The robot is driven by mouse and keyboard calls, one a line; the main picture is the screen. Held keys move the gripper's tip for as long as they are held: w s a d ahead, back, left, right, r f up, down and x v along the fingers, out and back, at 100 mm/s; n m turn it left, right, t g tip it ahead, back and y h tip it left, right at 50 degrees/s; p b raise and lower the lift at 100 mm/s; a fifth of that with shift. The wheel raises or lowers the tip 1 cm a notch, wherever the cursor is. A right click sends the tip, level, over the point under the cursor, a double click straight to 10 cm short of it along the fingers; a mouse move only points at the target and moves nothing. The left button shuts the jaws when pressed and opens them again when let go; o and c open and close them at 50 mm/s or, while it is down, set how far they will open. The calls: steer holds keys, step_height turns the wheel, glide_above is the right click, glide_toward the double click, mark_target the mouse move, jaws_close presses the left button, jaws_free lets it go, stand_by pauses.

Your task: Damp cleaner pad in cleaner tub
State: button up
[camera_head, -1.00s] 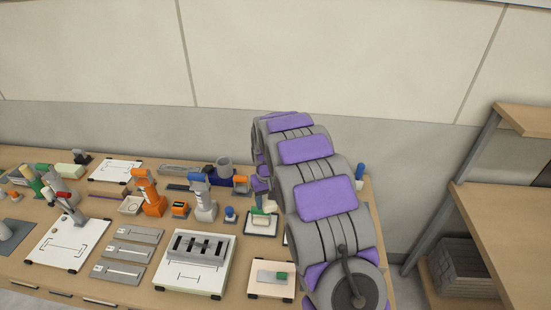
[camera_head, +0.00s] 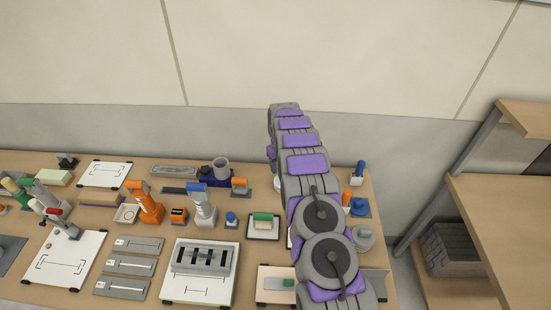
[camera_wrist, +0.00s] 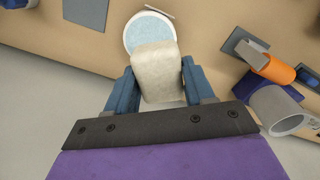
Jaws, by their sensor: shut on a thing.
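My gripper (camera_wrist: 159,86) is shut on a cream-coloured pad (camera_wrist: 158,70), with a blue finger on each side of it. A round white tub (camera_wrist: 129,36) with a light blue inside lies just beyond the pad in the wrist view. The pad's far end overlaps the near part of the tub in the picture and hides it. I cannot tell whether the pad touches the tub or is above it. In the head view my arm hides my gripper and the pad.
An orange-handled tool (camera_wrist: 278,68) and a grey cup (camera_wrist: 280,112) stand at the right in the wrist view. A grey plate (camera_wrist: 87,10) lies upper left. The bench (camera_head: 130,225) carries many tools and boards. A shelf unit (camera_head: 500,215) stands at the right.

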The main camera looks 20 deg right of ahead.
steer(key=shift+s+d+f, duration=0.15)
steer(key=shift+d, duration=0.25)
steer(key=shift+d+f, duration=1.1)
steer(key=shift+d, duration=0.05)
steer(key=shift+f, duration=0.4)
steer(key=a+f, duration=0.2)
steer(key=shift+a+f, duration=0.3)
steer(key=shift+d+f, duration=0.2)
steer(key=shift+d, duration=0.9)
steer(key=shift+a+r, duration=0.1)
steer(key=shift+a, duration=0.85)
steer(key=shift+d+f, duration=0.3)
steer(key=shift+d, duration=0.5)
steer(key=shift+a+f+b, duration=0.2)
steer(key=shift+a+b, duration=0.1)
steer(key=shift+a, duration=0.4)
steer(key=shift+d, duration=0.55)
